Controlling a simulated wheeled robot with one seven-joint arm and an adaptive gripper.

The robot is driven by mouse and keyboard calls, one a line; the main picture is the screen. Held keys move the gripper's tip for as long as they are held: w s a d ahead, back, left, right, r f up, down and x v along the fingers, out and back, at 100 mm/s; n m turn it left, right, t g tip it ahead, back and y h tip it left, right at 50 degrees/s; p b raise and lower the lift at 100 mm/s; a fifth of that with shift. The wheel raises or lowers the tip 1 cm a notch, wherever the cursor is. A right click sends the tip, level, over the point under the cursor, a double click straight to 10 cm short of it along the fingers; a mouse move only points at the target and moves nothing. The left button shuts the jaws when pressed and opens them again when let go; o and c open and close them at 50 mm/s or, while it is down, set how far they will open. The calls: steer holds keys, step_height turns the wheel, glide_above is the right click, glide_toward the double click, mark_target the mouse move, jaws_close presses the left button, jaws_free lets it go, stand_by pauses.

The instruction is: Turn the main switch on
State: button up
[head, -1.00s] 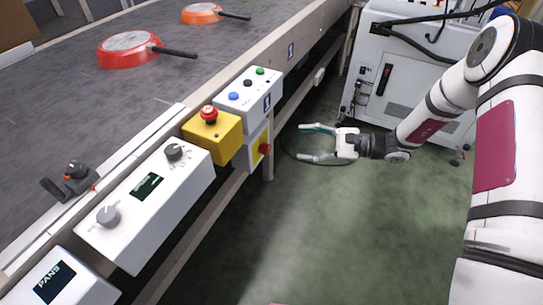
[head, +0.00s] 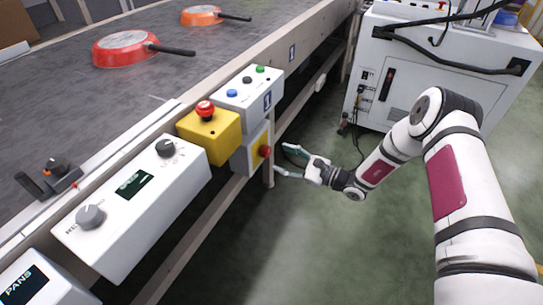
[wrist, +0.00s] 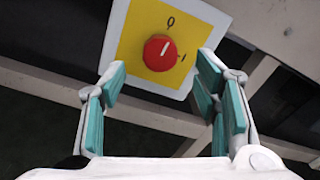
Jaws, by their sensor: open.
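The main switch is a red round knob (head: 265,151) on a yellow plate, on the side of a grey box (head: 245,160) under the conveyor's edge. In the wrist view the red knob (wrist: 160,53) has a white line, tilted, and the yellow plate (wrist: 135,38) bears the marks O and I. My gripper (head: 282,161) is open and empty, just right of the switch box in the head view. In the wrist view its teal fingertips (wrist: 160,85) stand apart to either side below the knob, not visibly touching it.
Above the switch are a yellow box with a red emergency button (head: 205,110) and a white button box (head: 248,88). A white control panel (head: 130,200) with two knobs lies at left. Conveyor rails run beneath.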

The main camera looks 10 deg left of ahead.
mark_target(269, 153)
steer(key=shift+b+x, duration=0.5)
steer(key=shift+x, duration=2.2)
steer(key=c, duration=1.1)
